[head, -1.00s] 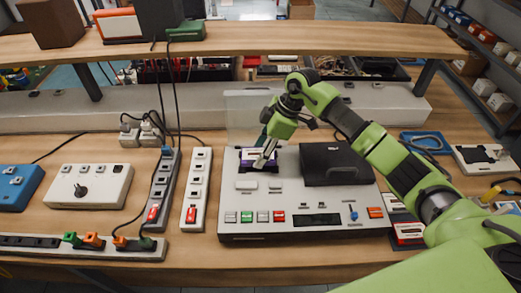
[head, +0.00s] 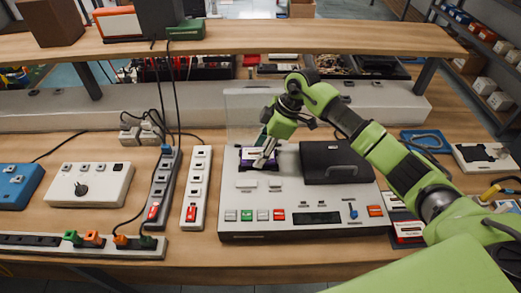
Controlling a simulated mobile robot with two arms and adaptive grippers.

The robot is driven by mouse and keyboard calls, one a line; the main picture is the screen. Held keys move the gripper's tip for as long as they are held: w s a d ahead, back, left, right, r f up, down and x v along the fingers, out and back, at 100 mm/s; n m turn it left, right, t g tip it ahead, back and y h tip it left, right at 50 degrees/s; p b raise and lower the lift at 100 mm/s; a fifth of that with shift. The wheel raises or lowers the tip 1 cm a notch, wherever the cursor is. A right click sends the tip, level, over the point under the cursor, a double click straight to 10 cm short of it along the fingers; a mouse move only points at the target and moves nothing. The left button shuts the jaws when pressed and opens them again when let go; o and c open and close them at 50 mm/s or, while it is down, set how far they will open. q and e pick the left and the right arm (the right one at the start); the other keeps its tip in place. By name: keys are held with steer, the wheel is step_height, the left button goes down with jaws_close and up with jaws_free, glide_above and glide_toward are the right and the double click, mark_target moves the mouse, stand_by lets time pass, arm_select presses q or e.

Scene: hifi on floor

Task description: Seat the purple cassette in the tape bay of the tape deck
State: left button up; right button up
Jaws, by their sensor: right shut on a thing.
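The white tape deck (head: 295,226) stands on the workbench. The purple cassette (head: 249,154) is at the deck's upper left, in or just over the tape bay; whether it sits fully down I cannot tell. The bay's clear lid (head: 250,106) stands raised behind it. My right gripper (head: 264,160) is shut on the cassette from above and hides part of it. A black lid with a handle (head: 335,163) covers the deck's right side. My left gripper is not in view.
Power strips (head: 196,190) and a white box with a knob (head: 90,184) lie left of the deck. A red and white cassette (head: 408,231) lies to its right. A wooden shelf (head: 260,40) runs across the back. Bare bench shows at the front edge.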

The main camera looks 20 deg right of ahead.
steer(key=shift+f, duration=0.7)
stand_by(0.5)
steer(key=o, duration=1.2)
steer(key=shift+r, duration=0.1)
steer(key=shift+d+r, duration=0.1)
steer(key=shift+r, duration=0.15)
steer(key=p+v, duration=0.1)
steer(key=v, duration=0.4)
steer(key=a+p+v, duration=0.1)
steer(key=p+v, duration=0.1)
steer(key=v, duration=0.4)
steer(key=a+r+p+v, duration=0.1)
steer(key=p+v, duration=0.1)
steer(key=v, duration=0.3)
steer(key=shift+w+r, duration=0.1)
steer(key=shift+r, duration=0.25)
